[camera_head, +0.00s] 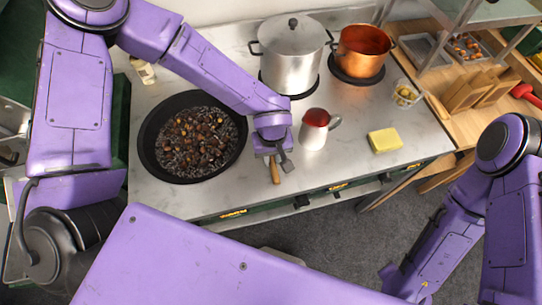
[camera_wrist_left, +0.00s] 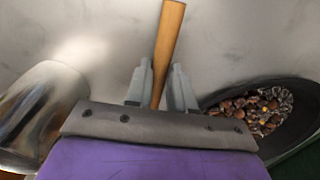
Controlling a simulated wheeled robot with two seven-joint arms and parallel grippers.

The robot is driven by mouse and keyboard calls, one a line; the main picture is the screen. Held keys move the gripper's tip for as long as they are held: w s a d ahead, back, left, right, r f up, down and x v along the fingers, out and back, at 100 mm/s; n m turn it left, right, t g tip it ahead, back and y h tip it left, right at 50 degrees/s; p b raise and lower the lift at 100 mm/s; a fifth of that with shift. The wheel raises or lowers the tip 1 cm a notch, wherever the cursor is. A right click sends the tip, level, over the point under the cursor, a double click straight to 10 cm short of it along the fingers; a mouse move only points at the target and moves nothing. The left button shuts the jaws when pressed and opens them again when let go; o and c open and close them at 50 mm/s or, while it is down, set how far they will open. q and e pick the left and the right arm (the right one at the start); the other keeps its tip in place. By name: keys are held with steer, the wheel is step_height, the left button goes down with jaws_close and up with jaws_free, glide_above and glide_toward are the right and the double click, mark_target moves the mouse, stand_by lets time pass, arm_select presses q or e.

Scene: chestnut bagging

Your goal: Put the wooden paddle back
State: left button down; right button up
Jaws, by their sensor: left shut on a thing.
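My left gripper (camera_head: 274,158) is shut on the wooden paddle (camera_head: 275,173), just right of the black pan. In the head view only a short brown piece of the paddle shows below the fingers. In the left wrist view the paddle's wooden handle (camera_wrist_left: 168,45) runs up from between the two grey fingers (camera_wrist_left: 160,90); the rest of the paddle is hidden behind the gripper. My right arm comes in at the right, over the floor, and its gripper is not visible.
A black pan (camera_head: 146,150) of chestnuts is left of the gripper. A lidded steel pot (camera_head: 289,62) and a copper pot (camera_head: 362,50) stand behind.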

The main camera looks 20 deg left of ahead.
arm_select(q)
steer(key=shift+w+f, duration=0.15)
steer(key=shift+f, duration=0.1)
steer(key=shift+s+r, duration=0.25)
steer(key=shift+s, duration=0.45)
steer(key=shift+w+f, duration=0.25)
steer(key=shift+w, duration=0.1)
steer(key=shift+s+f, duration=0.1)
steer(key=shift+s+f, duration=0.1)
steer(key=c, duration=0.9)
jaws_free()
steer(key=shift+f, duration=0.1)
step_height(320, 180, up, 11)
steer(key=shift+f+b, duration=0.2)
steer(key=shift+b, duration=0.2)
